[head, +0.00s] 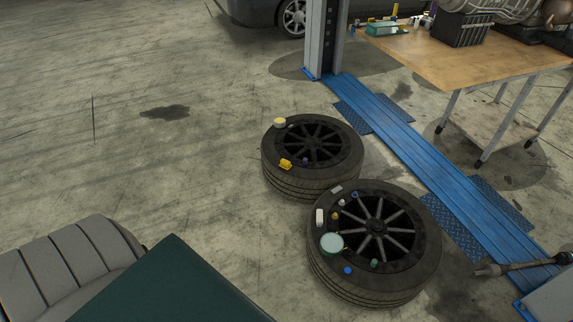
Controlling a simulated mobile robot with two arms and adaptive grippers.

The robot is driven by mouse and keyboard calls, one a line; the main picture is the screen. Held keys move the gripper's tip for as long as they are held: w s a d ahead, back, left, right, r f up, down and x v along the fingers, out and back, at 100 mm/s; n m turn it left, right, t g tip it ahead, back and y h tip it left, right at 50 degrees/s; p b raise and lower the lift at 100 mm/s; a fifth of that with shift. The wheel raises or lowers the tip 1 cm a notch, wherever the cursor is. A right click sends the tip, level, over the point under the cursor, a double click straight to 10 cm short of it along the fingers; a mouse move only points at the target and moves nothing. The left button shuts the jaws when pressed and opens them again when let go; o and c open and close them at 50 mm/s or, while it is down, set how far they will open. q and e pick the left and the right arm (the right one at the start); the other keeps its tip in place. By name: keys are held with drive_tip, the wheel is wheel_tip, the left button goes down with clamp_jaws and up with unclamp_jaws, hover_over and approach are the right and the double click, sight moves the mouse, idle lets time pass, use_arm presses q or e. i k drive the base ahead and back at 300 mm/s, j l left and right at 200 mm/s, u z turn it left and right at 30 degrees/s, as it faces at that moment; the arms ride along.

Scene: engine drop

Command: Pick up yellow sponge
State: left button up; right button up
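A small bright yellow block (285,164), likely the yellow sponge, lies on the near left sidewall of the far tyre (312,192). It is too small to make out its exact shape. A pale yellow round item (279,122) sits on the same tyre's back left edge; I cannot tell what it is. Neither of my grippers can be made out in the head view.
A nearer tyre (375,290) holds a green-rimmed round container (332,244) and several small items. A blue lift rail (400,140) runs behind both tyres. A wooden table (440,65) stands back right. A grey seat (70,262) is front left. Floor left of the tyres is open.

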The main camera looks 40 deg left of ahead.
sight(285, 164)
drive_tip(key=u, duration=1.3)
